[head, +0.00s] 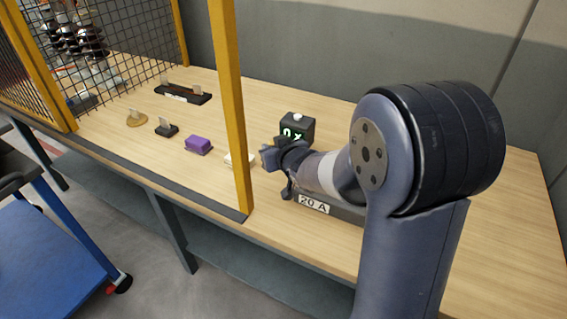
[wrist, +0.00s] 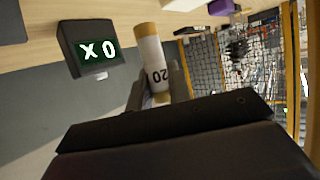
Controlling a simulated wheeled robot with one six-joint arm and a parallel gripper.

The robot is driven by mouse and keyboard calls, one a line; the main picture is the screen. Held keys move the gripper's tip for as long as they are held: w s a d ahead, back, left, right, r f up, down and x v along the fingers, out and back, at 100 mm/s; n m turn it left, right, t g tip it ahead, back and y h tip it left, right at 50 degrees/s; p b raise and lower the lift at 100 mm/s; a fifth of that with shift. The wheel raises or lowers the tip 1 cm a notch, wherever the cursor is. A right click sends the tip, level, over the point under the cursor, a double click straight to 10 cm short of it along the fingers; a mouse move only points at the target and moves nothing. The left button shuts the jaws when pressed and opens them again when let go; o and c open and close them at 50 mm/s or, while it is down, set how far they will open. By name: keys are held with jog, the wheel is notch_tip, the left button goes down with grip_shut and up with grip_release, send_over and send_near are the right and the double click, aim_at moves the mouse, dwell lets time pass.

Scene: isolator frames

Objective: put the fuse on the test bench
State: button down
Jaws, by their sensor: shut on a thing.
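My gripper (head: 276,157) is shut on the fuse, a cream cylinder with a brownish end cap and the number 20 on it, clear in the wrist view (wrist: 153,58). The fuse points out beyond the fingers; in the head view I cannot make it out. My gripper is above the wooden bench top (head: 350,130), just right of the yellow post. A dark box with a green-lit display (head: 296,130) stands behind the gripper; it also shows in the wrist view (wrist: 88,49). A dark base with a "20 A" label (head: 314,204) lies below my forearm, partly hidden by it.
A yellow post (head: 232,100) and mesh guard (head: 110,50) stand left of my gripper. The right bench top is clear.

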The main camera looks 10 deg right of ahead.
jog(key=shift+f+b, duration=0.95)
jog(key=shift+f, duration=2.6)
jog(key=shift+f, duration=0.2)
jog(key=c, duration=1.3)
grip_release()
jog(key=shift+r, duration=0.1)
